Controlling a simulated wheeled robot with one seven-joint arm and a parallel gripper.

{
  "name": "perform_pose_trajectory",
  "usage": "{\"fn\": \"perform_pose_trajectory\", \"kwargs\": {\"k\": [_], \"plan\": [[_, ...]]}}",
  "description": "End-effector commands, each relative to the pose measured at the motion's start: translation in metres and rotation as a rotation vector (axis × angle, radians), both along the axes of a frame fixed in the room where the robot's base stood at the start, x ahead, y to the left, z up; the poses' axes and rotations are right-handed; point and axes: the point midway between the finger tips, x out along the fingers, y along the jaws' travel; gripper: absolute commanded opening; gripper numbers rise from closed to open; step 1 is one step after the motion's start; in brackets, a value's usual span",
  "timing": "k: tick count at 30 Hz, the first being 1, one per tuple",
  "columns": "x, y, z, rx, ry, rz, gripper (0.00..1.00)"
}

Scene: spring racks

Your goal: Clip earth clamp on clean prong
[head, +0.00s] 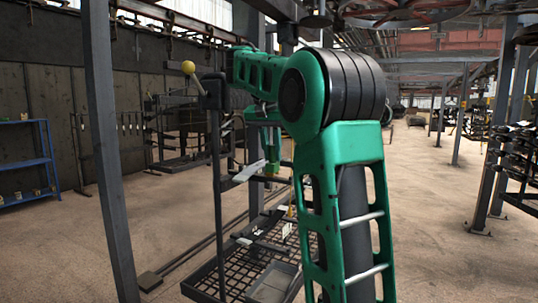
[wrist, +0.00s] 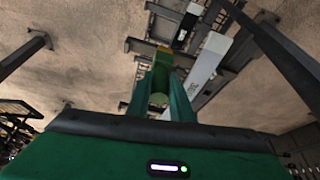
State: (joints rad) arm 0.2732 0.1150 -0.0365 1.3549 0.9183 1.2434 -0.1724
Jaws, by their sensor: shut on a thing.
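My gripper (wrist: 160,92) points down in the wrist view, its two green fingers closed on a green and yellow piece that looks like the earth clamp (wrist: 163,60). In the head view my gripper (head: 272,165) is partly hidden behind my green arm, above the dark metal rack (head: 218,200). Dark bars of the rack (wrist: 140,46) lie beyond the clamp in the wrist view. I cannot tell which prong is the clean one, nor whether the clamp touches any bar. A pale grey labelled bar (wrist: 208,62) lies just right of the clamp.
A steel column (head: 105,150) stands left, a blue shelf (head: 48,160) farther left. Open floor (head: 430,220) lies right.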

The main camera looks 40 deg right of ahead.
Motion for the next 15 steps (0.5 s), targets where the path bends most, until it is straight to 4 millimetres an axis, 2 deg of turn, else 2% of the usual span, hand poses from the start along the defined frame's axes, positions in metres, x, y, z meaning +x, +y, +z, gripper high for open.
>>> {"fn": "perform_pose_trajectory", "kwargs": {"k": [15], "plan": [[-0.0008,-0.0010,-0.0047,0.000,0.000,-0.002,0.00]]}}
